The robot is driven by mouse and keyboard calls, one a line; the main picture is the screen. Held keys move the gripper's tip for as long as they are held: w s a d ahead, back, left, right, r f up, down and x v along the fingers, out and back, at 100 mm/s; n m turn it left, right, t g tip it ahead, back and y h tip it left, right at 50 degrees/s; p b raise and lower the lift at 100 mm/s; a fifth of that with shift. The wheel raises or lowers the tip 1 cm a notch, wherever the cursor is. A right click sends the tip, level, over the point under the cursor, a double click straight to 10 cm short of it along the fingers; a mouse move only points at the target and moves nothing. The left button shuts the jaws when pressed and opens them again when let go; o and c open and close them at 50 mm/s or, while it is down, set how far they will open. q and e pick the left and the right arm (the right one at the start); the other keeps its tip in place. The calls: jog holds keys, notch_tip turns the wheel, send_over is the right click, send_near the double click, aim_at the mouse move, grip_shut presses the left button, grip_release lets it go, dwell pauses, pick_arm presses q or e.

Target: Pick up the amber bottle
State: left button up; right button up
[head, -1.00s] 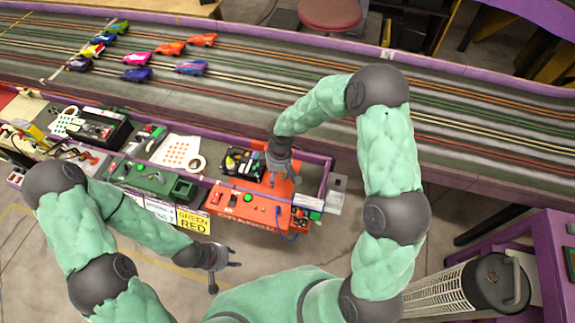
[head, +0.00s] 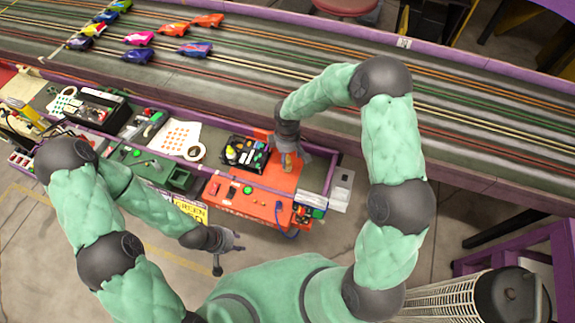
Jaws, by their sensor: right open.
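A small amber-brown object, which looks like the amber bottle (head: 288,162), stands on the orange panel at the right end of the trackside bench. My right gripper (head: 290,160) points down right over it, open, with its fingers on either side of the bottle. The upper part of the bottle is hidden by the gripper; I cannot tell whether the fingers touch it. My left gripper (head: 231,254) is open and empty, in the air over the floor in front of the bench.
A black tray (head: 245,155) with small bottles, one yellow, stands just left of my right gripper. A tape roll (head: 194,152) and a dotted sheet (head: 173,137) lie further left. A purple rail (head: 331,173) edges the bench. Several toy cars (head: 196,49) stand on the slot track behind.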

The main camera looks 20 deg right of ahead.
aim_at(288, 159)
notch_tip(288, 159, down, 4)
jog(key=shift+w+f+b, duration=0.15)
jog(key=shift+b, duration=0.6)
grip_shut()
jog(key=shift+r, duration=0.2)
